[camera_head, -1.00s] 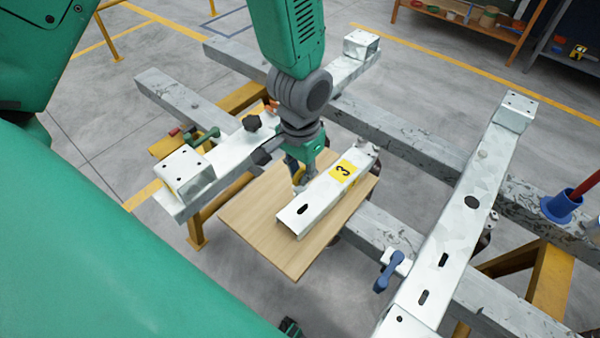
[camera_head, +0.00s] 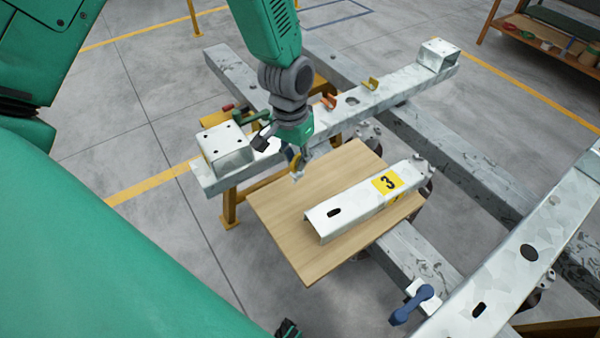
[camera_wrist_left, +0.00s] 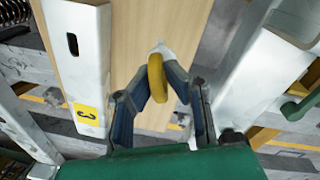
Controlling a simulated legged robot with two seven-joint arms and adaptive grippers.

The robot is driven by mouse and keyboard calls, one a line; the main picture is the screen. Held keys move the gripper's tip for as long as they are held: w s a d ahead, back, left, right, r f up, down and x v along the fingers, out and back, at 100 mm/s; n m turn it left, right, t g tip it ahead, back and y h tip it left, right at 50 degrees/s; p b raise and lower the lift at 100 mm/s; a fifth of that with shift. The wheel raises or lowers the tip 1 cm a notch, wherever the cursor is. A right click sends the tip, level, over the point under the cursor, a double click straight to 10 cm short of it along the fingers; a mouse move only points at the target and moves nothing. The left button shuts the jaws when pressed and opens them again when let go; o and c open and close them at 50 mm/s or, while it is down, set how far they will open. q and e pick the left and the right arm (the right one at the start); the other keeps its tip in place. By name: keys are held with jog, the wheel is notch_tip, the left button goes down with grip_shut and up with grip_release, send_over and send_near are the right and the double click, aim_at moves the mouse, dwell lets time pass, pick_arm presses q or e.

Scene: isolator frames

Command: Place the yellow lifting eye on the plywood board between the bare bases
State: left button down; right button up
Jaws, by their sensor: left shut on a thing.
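My left gripper (camera_head: 299,164) is shut on the yellow lifting eye (camera_wrist_left: 157,78). In the left wrist view the eye's yellow ring sits between the blue fingers (camera_wrist_left: 150,98), with a pale tip beyond it. The gripper is over the left part of the plywood board (camera_head: 285,215); whether the eye touches the board I cannot tell. The board lies between two long galvanized bases, one at the left (camera_head: 385,90) and one at the right (camera_head: 510,265). My right gripper is not in view.
A short galvanized beam with a yellow "3" label (camera_head: 350,205) lies on the board, right of the gripper. A blue clamp handle (camera_head: 411,305) stands at the right base. Orange (camera_head: 328,100) and yellow (camera_head: 371,83) pieces are on the left base. The board's near left part is clear.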

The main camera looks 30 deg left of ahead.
aim_at(300, 173)
pick_arm(q)
jog(key=shift+f, duration=0.4)
jog(key=shift+s+d+f, duration=0.1)
jog(key=shift+d+f, duration=0.15)
jog(key=shift+f, duration=0.3)
jog(key=shift+d+f, duration=0.25)
jog(key=shift+f, duration=0.25)
jog(key=shift+d+f, duration=0.25)
jog(key=shift+f, duration=0.05)
jog(key=shift+d, duration=0.1)
jog(key=shift+a+f, duration=0.15)
jog(key=shift+a, duration=0.2)
jog(key=c, duration=1.6)
grip_release()
jog(key=shift+a, duration=0.3)
jog(key=shift+d, duration=0.25)
notch_tip(300, 173, up, 4)
jog(key=shift+d+r, duration=0.15)
jog(key=r, duration=0.2)
jog(key=a+r, duration=0.1)
jog(key=r, duration=0.5)
jog(key=shift+a+p, duration=0.2)
jog(key=shift+p, duration=0.2)
jog(key=shift+d, duration=0.2)
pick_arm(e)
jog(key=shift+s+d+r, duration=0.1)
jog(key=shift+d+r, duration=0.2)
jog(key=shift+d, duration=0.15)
